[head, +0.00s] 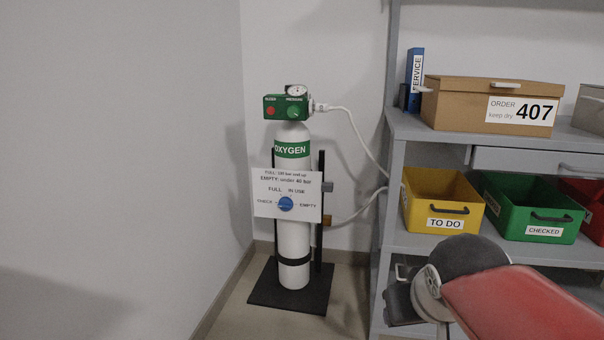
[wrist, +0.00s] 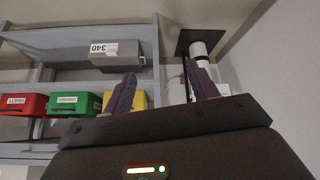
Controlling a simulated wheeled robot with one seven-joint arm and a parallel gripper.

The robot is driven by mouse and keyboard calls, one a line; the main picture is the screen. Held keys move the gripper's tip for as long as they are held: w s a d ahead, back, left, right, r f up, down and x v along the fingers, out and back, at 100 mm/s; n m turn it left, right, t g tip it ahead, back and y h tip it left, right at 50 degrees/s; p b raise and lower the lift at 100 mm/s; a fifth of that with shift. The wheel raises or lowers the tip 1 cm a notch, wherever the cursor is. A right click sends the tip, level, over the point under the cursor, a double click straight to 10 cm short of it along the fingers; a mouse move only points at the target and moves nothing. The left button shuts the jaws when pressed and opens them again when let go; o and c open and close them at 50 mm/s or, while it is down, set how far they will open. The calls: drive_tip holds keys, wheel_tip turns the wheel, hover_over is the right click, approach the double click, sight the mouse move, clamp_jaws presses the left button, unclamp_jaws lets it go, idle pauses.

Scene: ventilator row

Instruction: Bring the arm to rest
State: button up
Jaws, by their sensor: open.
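My gripper (wrist: 163,88) shows in the wrist view with its two dark purple fingers wide apart and nothing between them. My red arm link (head: 525,303) and a dark rounded joint reach into the lower right of the head view, in front of the shelf unit. The fingers are not clearly seen in the head view. The wrist view is turned upside down, with the shelf to the left and the oxygen cylinder (wrist: 198,52) behind the right finger.
The white oxygen cylinder (head: 293,230) stands upright on a black base, with a hose running towards the shelf unit (head: 420,243). Yellow (head: 440,200) and green (head: 530,208) bins and a cardboard box (head: 490,103) stand on it. A bare wall (head: 120,150) fills the left.

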drive_tip(key=s+a+f+g, duration=0.1)
drive_tip(key=s+a+f, duration=0.1)
drive_tip(key=s+f, duration=0.55)
wheel_tip(320, 180, up, 14)
drive_tip(key=s+p, duration=0.1)
drive_tip(key=p, duration=1.2)
drive_tip(key=shift+s+r+m+y, duration=0.2)
drive_tip(key=shift+s+m+y, duration=0.1)
drive_tip(key=shift+y, duration=0.1)
drive_tip(key=shift+d, duration=0.1)
